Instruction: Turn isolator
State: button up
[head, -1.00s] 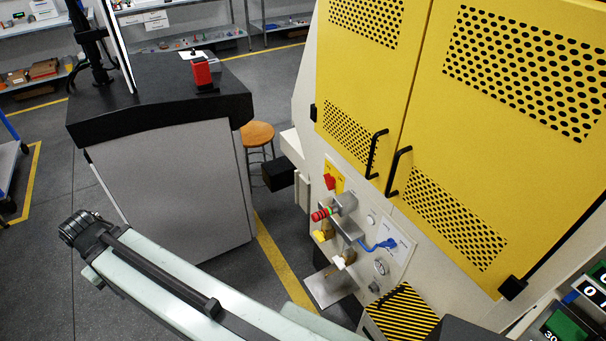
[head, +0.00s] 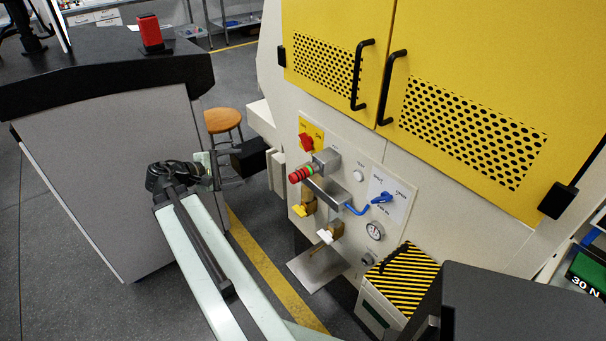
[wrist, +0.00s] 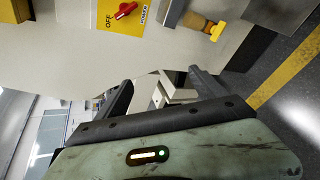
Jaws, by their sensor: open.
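The isolator is a red rotary handle (head: 306,143) on a yellow plate (head: 318,133) at the upper left of the machine's pale panel. In the wrist view the red handle (wrist: 125,10) is at the top edge, with "OFF" lettering beside it on the plate; the picture is turned sideways. My gripper (head: 218,165) is left of the panel in the head view, apart from the handle. In the wrist view my gripper (wrist: 162,85) has its two dark fingers spread with no object held. Its fingertips are partly unclear in the head view.
A red-and-green cylinder (head: 301,174), a grey bracket (head: 328,194), a blue lever (head: 382,198) and a gauge (head: 375,231) crowd the panel. A black box (head: 250,156) and a stool (head: 222,120) stand behind my gripper. A striped-top box (head: 402,280) is below.

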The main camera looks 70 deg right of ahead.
aim_at(312, 139)
jog(key=s+d+g+h+b, duration=0.1)
jog(key=s+d, duration=0.4)
jog(key=s+d+r+n+g+h+b, duration=0.1)
jog(key=s+d+g+b, duration=0.1)
jog(key=s+d, duration=0.4)
jog(key=s+d+r+g+h+b, duration=0.1)
jog(key=s+d, duration=0.4)
jog(key=shift+s+d+g+b, duration=0.2)
jog(key=shift+d+g+b, duration=0.05)
jog(key=shift+g+b, duration=0.15)
